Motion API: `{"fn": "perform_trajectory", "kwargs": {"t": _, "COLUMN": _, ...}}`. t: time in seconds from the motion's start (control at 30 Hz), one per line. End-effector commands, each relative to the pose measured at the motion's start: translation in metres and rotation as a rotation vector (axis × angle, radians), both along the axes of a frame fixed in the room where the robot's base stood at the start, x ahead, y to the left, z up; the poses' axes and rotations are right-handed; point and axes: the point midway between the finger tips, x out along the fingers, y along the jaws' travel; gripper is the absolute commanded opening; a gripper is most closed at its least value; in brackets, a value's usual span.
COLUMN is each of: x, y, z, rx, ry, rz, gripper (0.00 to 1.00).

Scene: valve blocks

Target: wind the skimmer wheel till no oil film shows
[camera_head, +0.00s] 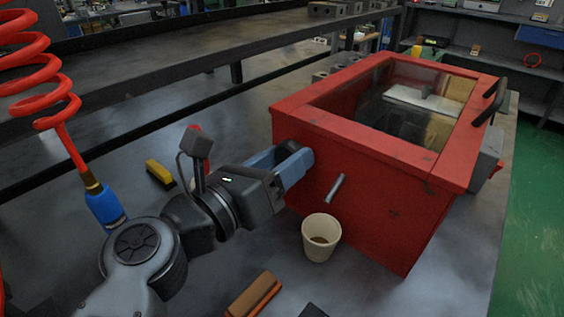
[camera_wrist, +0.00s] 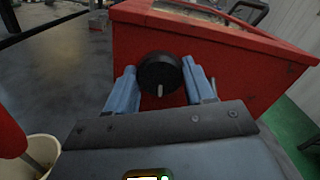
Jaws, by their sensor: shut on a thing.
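The red tank (camera_head: 350,185) stands on the bench with a clear window (camera_head: 415,100) in its lid. The skimmer wheel, a small black round knob (camera_wrist: 160,73) with a pale mark, sits on the tank's side wall. My gripper (camera_head: 292,164) reaches that wall from the left, its blue fingers on either side of the wheel. In the wrist view my gripper (camera_wrist: 161,86) is shut on the wheel. In the head view the fingers mostly hide the wheel. Dark liquid and a pale part show through the window; I cannot tell whether an oil film is there.
A metal spout (camera_head: 335,188) sticks out of the tank wall above a cream cup (camera_head: 321,240) with brown liquid in it. A brown block (camera_head: 253,296) lies near the front and a yellow brush (camera_head: 159,172) on the left. A red coiled hose (camera_head: 40,70) hangs at the left.

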Motion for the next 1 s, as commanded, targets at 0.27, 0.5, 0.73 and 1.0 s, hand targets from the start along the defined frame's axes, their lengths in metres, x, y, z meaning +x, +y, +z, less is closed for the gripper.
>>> {"fn": "perform_trajectory", "kwargs": {"t": 0.27, "x": -0.0004, "y": -0.0007, "z": -0.0029, "rx": 0.005, "ry": 0.002, "rz": -0.003, "gripper": 0.23}}
{"fn": "perform_trajectory", "kwargs": {"t": 0.5, "x": -0.0003, "y": -0.0006, "z": -0.0025, "rx": 0.004, "ry": 0.001, "rz": -0.002, "gripper": 0.65}}
{"fn": "perform_trajectory", "kwargs": {"t": 0.73, "x": -0.0002, "y": -0.0004, "z": -0.0012, "rx": 0.004, "ry": 0.0, "rz": -0.001, "gripper": 0.78}}
{"fn": "perform_trajectory", "kwargs": {"t": 1.0, "x": -0.0074, "y": 0.0067, "z": -0.0012, "rx": 0.004, "ry": 0.0, "rz": 0.002, "gripper": 0.78}}
